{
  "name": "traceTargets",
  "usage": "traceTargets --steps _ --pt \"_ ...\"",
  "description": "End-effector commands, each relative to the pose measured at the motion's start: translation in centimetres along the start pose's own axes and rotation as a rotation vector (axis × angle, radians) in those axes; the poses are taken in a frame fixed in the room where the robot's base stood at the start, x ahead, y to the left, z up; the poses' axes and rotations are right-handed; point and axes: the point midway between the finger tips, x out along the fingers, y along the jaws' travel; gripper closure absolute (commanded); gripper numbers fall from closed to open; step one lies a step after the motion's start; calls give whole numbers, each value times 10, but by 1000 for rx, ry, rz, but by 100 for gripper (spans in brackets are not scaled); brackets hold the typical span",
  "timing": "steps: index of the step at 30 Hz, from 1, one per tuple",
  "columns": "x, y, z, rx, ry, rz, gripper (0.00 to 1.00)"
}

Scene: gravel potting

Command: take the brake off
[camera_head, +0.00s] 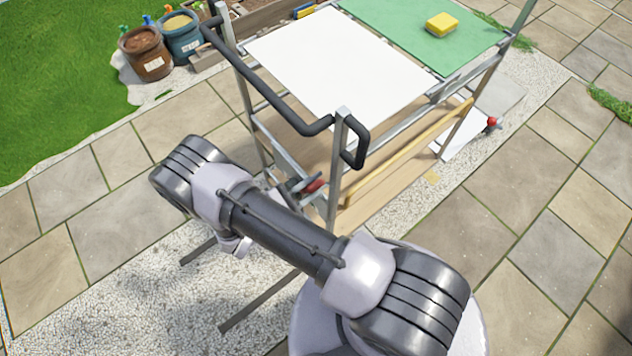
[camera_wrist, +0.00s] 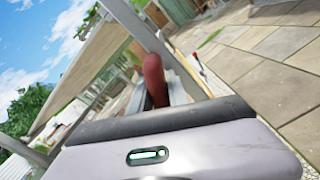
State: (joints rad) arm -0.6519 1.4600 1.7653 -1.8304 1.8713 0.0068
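A brake lever with a red knob (camera_head: 314,185) sits low at the near end of the metal cart, beside its near corner post. In the wrist view a dark red knob (camera_wrist: 155,78) stands close, just beyond the edge of my gripper's grey housing (camera_wrist: 200,150). The housing hides my fingertips and the lower part of the lever, so I cannot tell whether they touch it. A second red knob (camera_head: 492,122) shows at the cart's far right; a small red one shows in the wrist view (camera_wrist: 195,56).
The cart has a white top (camera_head: 335,65), a green mat (camera_head: 400,25) with a yellow sponge (camera_head: 441,24), and a black push handle (camera_head: 285,110). Pots of soil (camera_head: 146,55) and gravel (camera_head: 180,35) stand at upper left. Paving on the right is clear.

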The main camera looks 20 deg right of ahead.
Motion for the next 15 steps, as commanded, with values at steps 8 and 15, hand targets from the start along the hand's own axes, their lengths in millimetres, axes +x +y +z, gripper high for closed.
traceTargets --steps 8,15 --pt "0 0 0 0 0 0 100" --pt "0 0 0 -1 0 0 100"
